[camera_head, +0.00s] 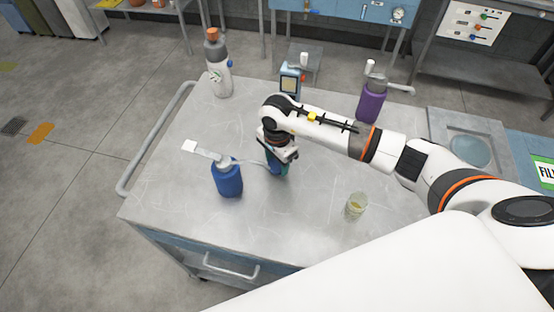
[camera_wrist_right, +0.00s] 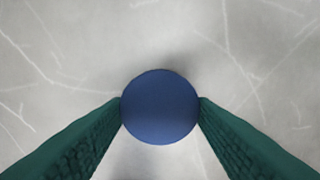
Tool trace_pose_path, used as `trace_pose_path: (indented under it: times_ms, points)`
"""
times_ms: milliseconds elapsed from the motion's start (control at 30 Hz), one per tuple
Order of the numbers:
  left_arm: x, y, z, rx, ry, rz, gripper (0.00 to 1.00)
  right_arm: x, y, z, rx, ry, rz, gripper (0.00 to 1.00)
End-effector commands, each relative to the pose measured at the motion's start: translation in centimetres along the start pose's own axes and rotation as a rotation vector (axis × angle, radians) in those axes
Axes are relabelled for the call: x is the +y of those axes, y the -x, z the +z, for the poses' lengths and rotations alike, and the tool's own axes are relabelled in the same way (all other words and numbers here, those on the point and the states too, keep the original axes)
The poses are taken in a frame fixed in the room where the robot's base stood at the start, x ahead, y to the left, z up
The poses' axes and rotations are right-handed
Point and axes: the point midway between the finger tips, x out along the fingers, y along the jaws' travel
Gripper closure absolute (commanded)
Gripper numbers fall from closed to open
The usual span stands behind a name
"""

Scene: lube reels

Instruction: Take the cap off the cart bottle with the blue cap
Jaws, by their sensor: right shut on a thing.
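My right gripper (camera_head: 277,168) points down over the middle of the cart top. In the right wrist view its green fingers (camera_wrist_right: 160,108) touch the two sides of a round blue cap (camera_wrist_right: 160,106), seen from straight above. The gripper is shut on this cap. Whatever is below the cap is hidden by it in the wrist view. In the head view the gripper mostly hides the held thing, so I cannot tell whether the cap sits on a bottle. My left gripper is not in view.
The front left of the top is clear.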

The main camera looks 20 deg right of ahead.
Motion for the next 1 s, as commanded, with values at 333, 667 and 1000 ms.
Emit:
trace_pose_path:
  times_ms: [333, 667, 1000]
  points:
    - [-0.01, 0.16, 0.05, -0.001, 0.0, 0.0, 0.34, 0.0, -1.06, 0.01, -0.001, 0.0, 0.001, 0.77]
    - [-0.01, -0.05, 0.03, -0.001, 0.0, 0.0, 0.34, -0.01, -1.21, 0.02, -0.001, 0.0, 0.0, 0.27]
    - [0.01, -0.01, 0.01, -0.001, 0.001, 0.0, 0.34, 0.08, -0.42, 0.05, -0.002, 0.001, 0.003, 0.27]
